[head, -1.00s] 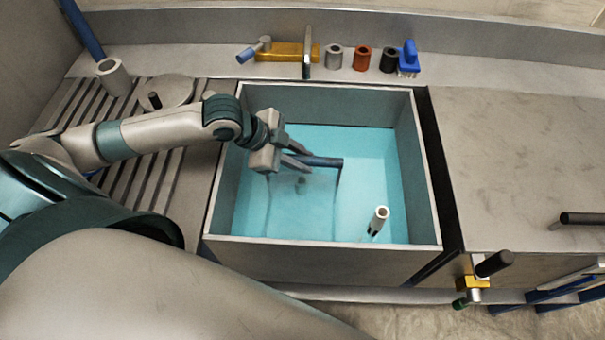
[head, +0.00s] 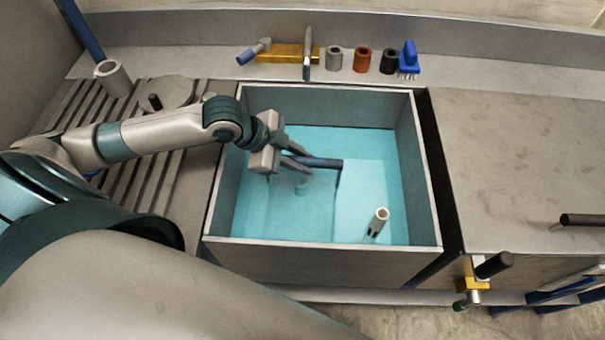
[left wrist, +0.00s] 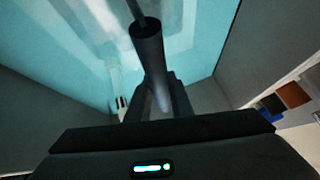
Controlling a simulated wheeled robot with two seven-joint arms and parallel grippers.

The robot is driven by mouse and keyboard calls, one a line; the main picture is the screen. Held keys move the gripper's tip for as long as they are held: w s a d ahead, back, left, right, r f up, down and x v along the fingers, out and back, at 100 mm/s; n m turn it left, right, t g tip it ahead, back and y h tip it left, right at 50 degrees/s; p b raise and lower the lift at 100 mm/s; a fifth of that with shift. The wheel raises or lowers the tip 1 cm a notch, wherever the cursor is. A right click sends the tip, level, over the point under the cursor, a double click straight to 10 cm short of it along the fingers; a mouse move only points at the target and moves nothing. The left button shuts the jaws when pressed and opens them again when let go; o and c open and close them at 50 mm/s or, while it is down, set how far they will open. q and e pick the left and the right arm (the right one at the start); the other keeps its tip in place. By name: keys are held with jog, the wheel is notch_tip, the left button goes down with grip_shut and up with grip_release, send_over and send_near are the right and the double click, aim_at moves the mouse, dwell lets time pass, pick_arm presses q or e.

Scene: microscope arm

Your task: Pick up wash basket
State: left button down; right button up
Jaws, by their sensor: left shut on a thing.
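The wash basket shows mostly as a dark blue bar handle (head: 322,162) over the teal water of the sink. A faint, pale shape hangs below it; how much of that is basket I cannot tell. My left gripper (head: 290,160) reaches into the sink from the left, with its fingers shut on the handle's left end. In the left wrist view, the dark round handle (left wrist: 148,50) runs away from between the fingers. My right gripper is not in view.
The sink's walls (head: 325,243) surround the gripper. A pale tube (head: 379,220) stands tilted in the water at front right. A yellow tap block (head: 280,52), several small cylinders and a blue brush (head: 408,58) line the back ledge. The right counter (head: 520,160) is mostly clear.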

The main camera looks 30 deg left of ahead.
pick_arm(q)
jog(key=shift+r, duration=0.1)
